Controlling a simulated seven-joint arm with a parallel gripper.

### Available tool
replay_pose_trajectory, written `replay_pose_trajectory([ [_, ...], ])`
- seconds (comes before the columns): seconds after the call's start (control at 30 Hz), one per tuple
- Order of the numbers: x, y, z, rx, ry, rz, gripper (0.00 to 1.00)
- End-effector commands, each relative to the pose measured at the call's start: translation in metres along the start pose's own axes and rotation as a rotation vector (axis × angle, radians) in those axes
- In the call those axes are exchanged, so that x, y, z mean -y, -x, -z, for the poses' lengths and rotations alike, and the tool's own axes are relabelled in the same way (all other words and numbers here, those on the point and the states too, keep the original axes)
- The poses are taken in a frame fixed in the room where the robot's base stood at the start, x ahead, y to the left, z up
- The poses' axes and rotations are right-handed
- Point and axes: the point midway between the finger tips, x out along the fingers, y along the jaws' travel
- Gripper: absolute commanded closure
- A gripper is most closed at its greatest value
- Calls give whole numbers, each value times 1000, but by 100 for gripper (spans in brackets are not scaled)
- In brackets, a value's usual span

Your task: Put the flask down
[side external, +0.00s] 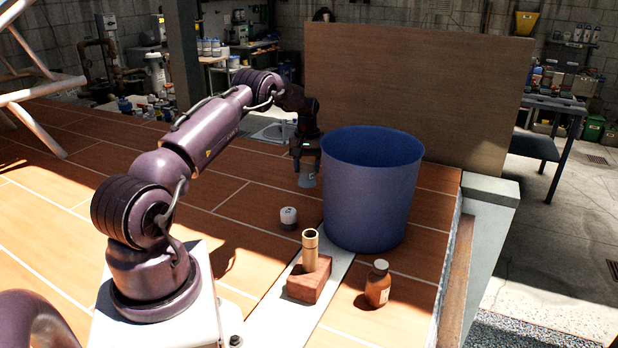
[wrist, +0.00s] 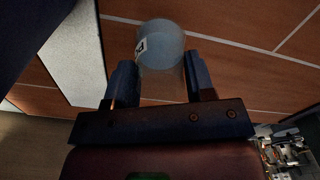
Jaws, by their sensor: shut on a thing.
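The flask (wrist: 162,52) is a pale blue-grey, rounded vessel with a small white label. In the wrist view it sits between the two fingers of my gripper (wrist: 160,82), which is shut on it. In the side view the flask (side external: 307,174) hangs below my gripper (side external: 306,150), just left of the big blue bin. It appears held above the wooden floor, with its upper part hidden by the fingers.
A large blue bin (side external: 368,200) stands right of the flask. In front are a small white-lidded jar (side external: 288,217), a wooden block (side external: 309,284) bearing a tan cylinder (side external: 310,250), and a brown bottle (side external: 377,284). Planks left of the jar are clear.

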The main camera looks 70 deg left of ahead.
Motion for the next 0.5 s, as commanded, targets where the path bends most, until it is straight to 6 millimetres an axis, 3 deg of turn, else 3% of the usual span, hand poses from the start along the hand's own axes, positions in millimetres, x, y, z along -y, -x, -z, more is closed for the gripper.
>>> replay_pose_trajectory([
  [0.33,-4,-16,12,-2,-1,-1,75],
  [0.5,-4,-40,12,-1,-1,-1,75],
])
